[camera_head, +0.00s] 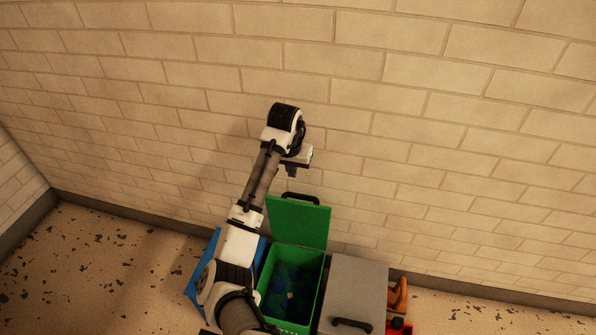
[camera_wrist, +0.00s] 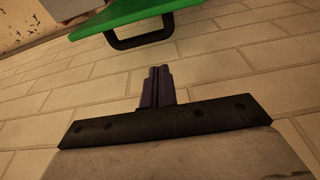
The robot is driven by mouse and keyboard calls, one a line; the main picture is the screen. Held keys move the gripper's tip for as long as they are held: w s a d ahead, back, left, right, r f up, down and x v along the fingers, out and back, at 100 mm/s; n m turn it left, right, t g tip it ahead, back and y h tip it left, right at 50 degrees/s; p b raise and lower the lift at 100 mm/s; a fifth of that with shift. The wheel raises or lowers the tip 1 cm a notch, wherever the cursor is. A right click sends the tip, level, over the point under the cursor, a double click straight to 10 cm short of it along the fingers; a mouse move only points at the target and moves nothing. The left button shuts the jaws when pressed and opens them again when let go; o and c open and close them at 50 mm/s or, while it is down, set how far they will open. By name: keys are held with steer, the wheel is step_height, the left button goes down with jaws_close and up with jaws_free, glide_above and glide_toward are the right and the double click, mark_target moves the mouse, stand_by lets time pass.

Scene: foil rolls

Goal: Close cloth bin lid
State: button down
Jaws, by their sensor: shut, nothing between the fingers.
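The green bin (camera_head: 291,287) stands against the wall with its green lid (camera_head: 299,222) raised upright at the back. A black handle (camera_head: 300,198) sits on the lid's top edge. Dark blue and green contents show inside the bin. My gripper (camera_head: 291,171) is above the lid, close to the wall, shut and empty, apart from the handle. In the wrist view the shut fingers (camera_wrist: 157,75) point toward the black handle (camera_wrist: 141,41) and the green lid edge (camera_wrist: 133,17), with a gap between them.
A grey bin with a closed lid (camera_head: 356,285) and black handle stands right of the green bin. A blue bin (camera_head: 196,291) is at left, partly hidden by my arm. Orange and red items (camera_head: 398,296) lie far right. The brick wall (camera_head: 420,120) is close behind.

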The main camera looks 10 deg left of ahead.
steer(key=x, duration=0.9)
steer(key=shift+f, duration=0.1)
